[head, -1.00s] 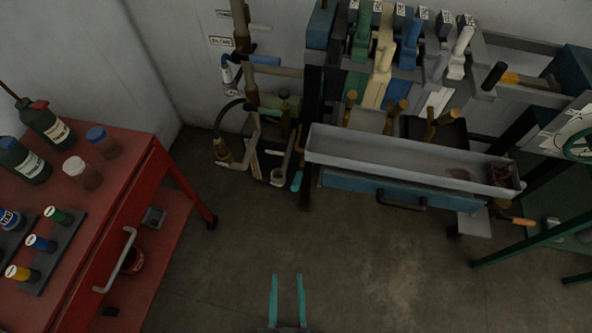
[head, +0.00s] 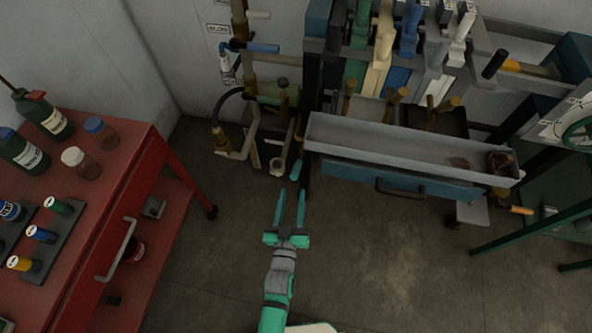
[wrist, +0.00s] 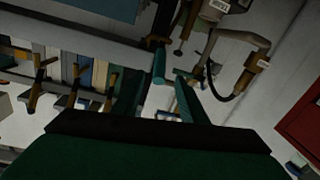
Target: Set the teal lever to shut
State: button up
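The teal lever (head: 295,170) hangs low beside the dark post at the left end of the grey trough. Its small teal handle points downward, and its pivot is hard to make out. My gripper (head: 290,194) is open and empty, its two teal fingers pointing at the handle from the near side. In the head view, the handle is just beyond the fingertips. In the wrist view, a teal piece that looks like the lever (wrist: 158,65) shows ahead, between the fingers. I see no clear contact.
The grey trough (head: 400,147) and a blue drawer (head: 350,178) with a dark handle lie to the right. Pipes and a black hose (head: 224,104) stand close on the left. A red cart (head: 135,180) is further left. The floor between is clear.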

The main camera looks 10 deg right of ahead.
aim_at(296, 171)
jog(key=x, duration=1)
jog(key=shift+c, duration=0.4)
grip_shut()
